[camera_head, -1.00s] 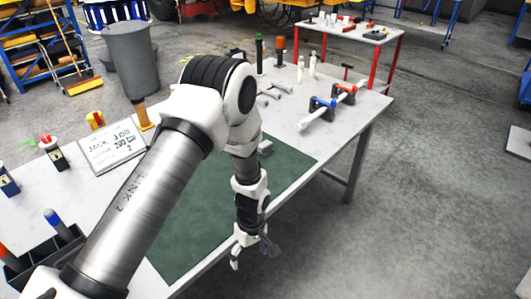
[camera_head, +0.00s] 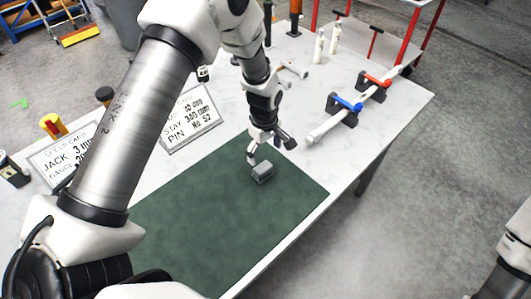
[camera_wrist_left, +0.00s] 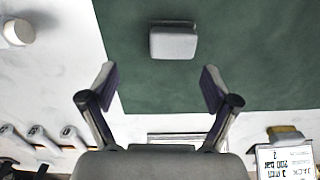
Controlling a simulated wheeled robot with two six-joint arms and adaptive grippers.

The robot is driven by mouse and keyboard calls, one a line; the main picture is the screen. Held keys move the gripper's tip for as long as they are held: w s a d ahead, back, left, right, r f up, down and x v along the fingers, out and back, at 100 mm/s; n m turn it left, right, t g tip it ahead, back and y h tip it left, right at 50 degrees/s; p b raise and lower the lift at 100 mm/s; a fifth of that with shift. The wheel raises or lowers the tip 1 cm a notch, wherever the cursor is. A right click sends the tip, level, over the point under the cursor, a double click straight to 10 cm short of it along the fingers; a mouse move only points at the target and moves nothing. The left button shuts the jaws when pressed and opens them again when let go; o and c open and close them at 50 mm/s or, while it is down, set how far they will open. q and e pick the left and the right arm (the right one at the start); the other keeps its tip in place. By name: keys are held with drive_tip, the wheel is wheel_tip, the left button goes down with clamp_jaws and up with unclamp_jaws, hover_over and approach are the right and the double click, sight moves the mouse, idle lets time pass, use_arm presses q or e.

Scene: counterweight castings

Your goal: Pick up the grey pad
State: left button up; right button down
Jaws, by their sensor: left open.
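The grey pad (camera_head: 263,173) is a small block lying on the green mat (camera_head: 215,225), near the mat's far edge. My left gripper (camera_head: 269,154) is open and empty, its fingers close above and beside the pad in the head view. In the left wrist view the pad (camera_wrist_left: 174,42) lies ahead of the open fingertips of my left gripper (camera_wrist_left: 158,77), slightly right of their middle and not between them. My right gripper does not show; only part of my right arm is at the right edge of the head view.
A white rod with clamps, one with a blue handle (camera_head: 346,103) and one with a red, lies right of the pad. A setup card (camera_head: 190,118) stands to the left. White bottles (camera_head: 319,46) stand farther back. The mat around the pad is clear.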

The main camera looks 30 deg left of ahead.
sight(263, 167)
use_arm(q)
drive_tip(key=s+f+p, duration=0.2)
drive_tip(key=s, duration=0.1)
drive_tip(key=shift+d+f+p, duration=0.15)
drive_tip(key=shift+d+p, duration=0.15)
drive_tip(key=f, duration=0.1)
drive_tip(key=w+f, duration=0.1)
drive_tip(key=f, duration=0.1)
drive_tip(key=shift+a, duration=0.15)
drive_tip(key=shift+w+f, duration=0.25)
drive_tip(key=shift+f, duration=0.05)
drive_tip(key=shift+s+r, duration=0.15)
drive_tip(key=c, duration=0.3)
drive_tip(key=shift+s+r, duration=0.15)
drive_tip(key=shift+s, duration=0.05)
drive_tip(key=c, duration=0.9)
drive_tip(key=shift+w, duration=0.1)
drive_tip(key=shift+c, duration=0.2)
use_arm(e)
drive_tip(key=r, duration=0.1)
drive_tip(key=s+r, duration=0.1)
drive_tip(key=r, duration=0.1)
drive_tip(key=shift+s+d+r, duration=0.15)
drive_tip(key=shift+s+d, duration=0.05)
